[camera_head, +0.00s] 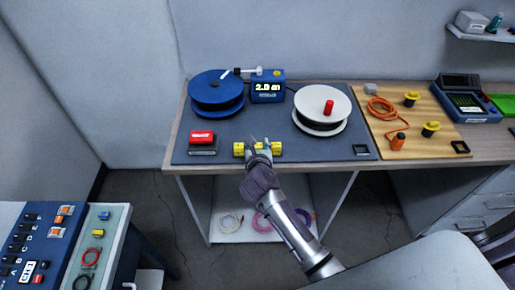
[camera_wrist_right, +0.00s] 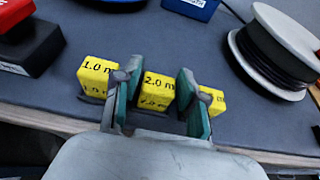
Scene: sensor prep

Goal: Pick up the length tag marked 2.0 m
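Yellow length tags stand in a row near the front edge of the grey mat. In the right wrist view, the tag marked 2.0 m (camera_wrist_right: 157,88) is in the middle. The tag marked 1.0 m (camera_wrist_right: 97,75) is to its left, and a third tag (camera_wrist_right: 214,100) is partly hidden behind a finger on the right. My right gripper (camera_wrist_right: 155,90) is open, with one finger on each side of the 2.0 m tag; I cannot tell whether they touch it. In the head view my right gripper (camera_head: 259,146) covers the middle of the row. My left gripper is not in view.
A blue spool (camera_head: 216,88), a display reading 2.0 m (camera_head: 268,88) and a white spool (camera_head: 322,104) stand behind the tags. A red-topped box (camera_head: 202,140) is to the left. An orange cable (camera_head: 382,108) lies on the wooden board (camera_head: 410,143) at right.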

